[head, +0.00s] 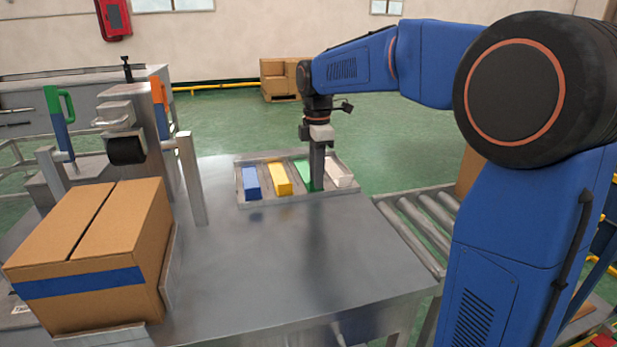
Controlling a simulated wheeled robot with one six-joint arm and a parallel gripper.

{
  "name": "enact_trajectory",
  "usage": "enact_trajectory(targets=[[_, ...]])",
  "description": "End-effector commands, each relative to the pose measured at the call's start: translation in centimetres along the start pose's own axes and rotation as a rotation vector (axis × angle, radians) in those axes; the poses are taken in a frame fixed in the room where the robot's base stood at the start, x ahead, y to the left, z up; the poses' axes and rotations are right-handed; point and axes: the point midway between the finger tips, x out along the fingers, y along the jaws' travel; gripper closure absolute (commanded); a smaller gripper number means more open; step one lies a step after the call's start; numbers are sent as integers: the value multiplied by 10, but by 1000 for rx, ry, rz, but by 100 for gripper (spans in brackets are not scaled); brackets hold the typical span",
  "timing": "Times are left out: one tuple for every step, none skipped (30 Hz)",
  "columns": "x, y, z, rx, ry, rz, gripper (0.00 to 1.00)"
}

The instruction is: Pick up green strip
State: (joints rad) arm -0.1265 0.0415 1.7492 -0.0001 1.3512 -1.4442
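The green strip (303,171) lies in a shallow grey tray (262,200) at the far edge of the metal table, between a yellow strip (279,178) and a white strip (338,174). My gripper (317,187) points straight down over the tray, with its fingers at the green strip. The fingers cover part of the strip's right side. From this view I cannot tell whether they are open or closed on it.
A blue strip (251,182) lies at the tray's left end. A cardboard box (95,250) with blue tape stands at the left, near metal posts. A roller conveyor (420,225) runs along the right. The table's middle (280,260) is clear.

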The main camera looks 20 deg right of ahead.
Motion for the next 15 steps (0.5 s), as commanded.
enact_trajectory(targets=[[5, 0, 0, 0, 0, 0, 74], [6, 0, 0, 0, 0, 0, 74], [8, 0, 0, 0, 0, 0, 74], [9, 0, 0, 0, 0, 0, 74], [9, 0, 0, 0, 0, 0, 74], [10, 0, 0, 0, 0, 0, 74], [10, 0, 0, 0, 0, 1, 74], [10, 0, 0, 0, 0, 1, 74], [10, 0, 0, 0, 0, 1, 74], [10, 0, 0, 0, 0, 1, 74], [10, 0, 0, 0, 0, 0, 77], [10, 0, 0, 0, 0, 0, 86], [10, 0, 0, 0, 0, 0, 93], [9, 0, 0, 0, 0, 0, 100], [9, 0, 0, 0, 0, 0, 100]])
